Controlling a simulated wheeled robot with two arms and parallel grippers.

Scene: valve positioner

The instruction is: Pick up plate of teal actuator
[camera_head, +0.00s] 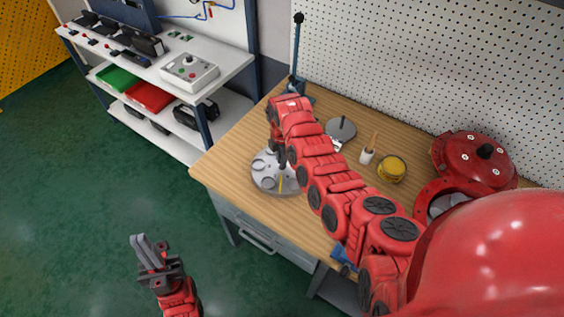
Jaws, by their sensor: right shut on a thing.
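A round light-grey plate (262,181) with several darker round spots and a small yellow mark lies at the left part of the wooden bench. My right arm reaches across the bench, and its gripper (281,160) points down over the plate's middle. It appears shut on the plate's upright dark centre part; the wrist partly hides the contact. The plate looks to be at bench level; I cannot tell whether it is lifted. I make out no teal actuator. My left gripper (150,250) is over the green floor, away from the bench; its jaw gap is unclear.
On the wooden bench (232,150) are a grey disc (341,128) with a dark knob, a white cup (367,156) with a brush, a yellow round tin (392,167) and a red housing (474,160). A white shelf unit (219,68) stands left behind; a pegboard backs the bench.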

